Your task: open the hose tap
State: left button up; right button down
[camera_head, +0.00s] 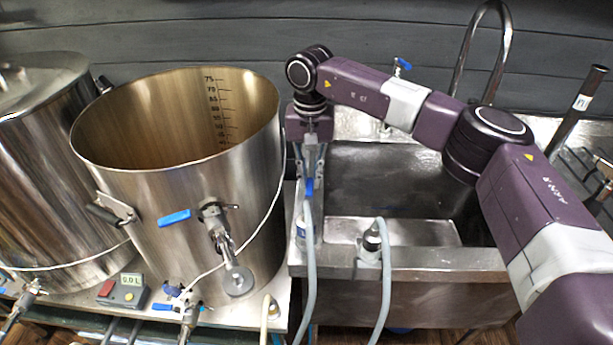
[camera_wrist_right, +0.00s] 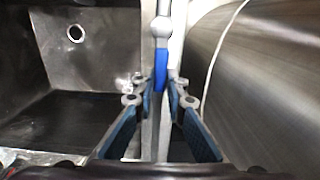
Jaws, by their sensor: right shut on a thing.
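The hose tap is at the left edge of the sink. Its blue lever (camera_head: 308,187) shows just above a grey hose (camera_head: 309,260) in the head view. My right gripper (camera_head: 310,172) points down over this tap and is shut on the blue lever. In the right wrist view the blue lever (camera_wrist_right: 161,70) stands between the fingertips of my right gripper (camera_wrist_right: 158,82), with a grey metal fitting (camera_wrist_right: 161,28) beyond it. The fingers hide part of the tap body. My left gripper is not in view.
A large open steel kettle (camera_head: 180,215) with a blue-handled valve (camera_head: 175,218) stands close left of the gripper. The steel sink basin (camera_head: 385,185) lies to the right. A second hose (camera_head: 385,280) hangs over its front rim. Another blue-handled tap (camera_head: 403,65) is behind.

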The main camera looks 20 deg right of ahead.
aim_at(309, 183)
jog(key=shift+w+r, duration=0.1)
jog(key=shift+r, duration=0.05)
jog(key=c, duration=1.9)
grip_release()
jog(key=shift+a, duration=0.1)
jog(key=shift+c, duration=0.2)
notch_tip(309, 183, up, 12)
